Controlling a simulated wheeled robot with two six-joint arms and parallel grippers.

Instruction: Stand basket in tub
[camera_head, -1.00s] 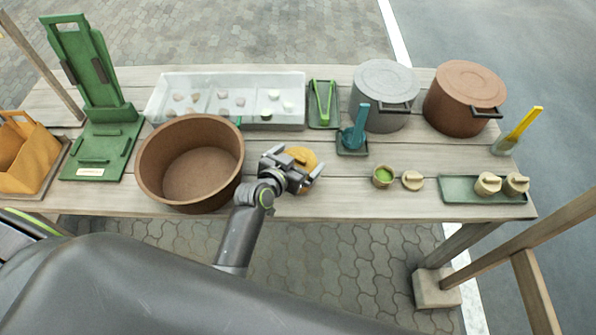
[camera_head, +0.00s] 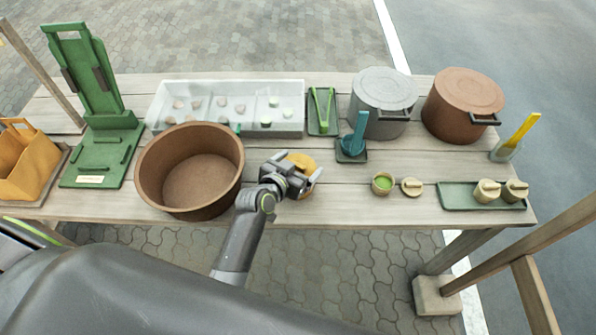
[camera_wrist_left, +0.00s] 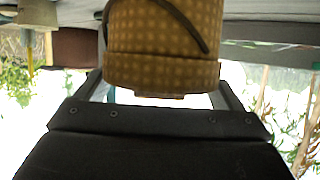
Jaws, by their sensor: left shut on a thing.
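The basket (camera_head: 304,161) is a round, yellow-brown thing on the right of the tub, partly hidden behind my left gripper (camera_head: 301,180). The left wrist view shows its woven, chequered side (camera_wrist_left: 165,35) with a dark curved strap, between the fingers of my left gripper (camera_wrist_left: 165,95). That gripper is shut on the basket. I cannot tell whether the basket touches the table. The tub (camera_head: 150,177) is a wide, round brown vessel, open at the top and looking empty, at the left front of the table. My right gripper is not in view.
A clear tray of small lumps (camera_head: 225,88) lies behind the tub. A green stand (camera_head: 100,150) and an orange caddy (camera_head: 30,165) are at left. A teal scoop (camera_head: 355,135), grey pot (camera_head: 383,100) and brown pot (camera_head: 463,100) stand at right.

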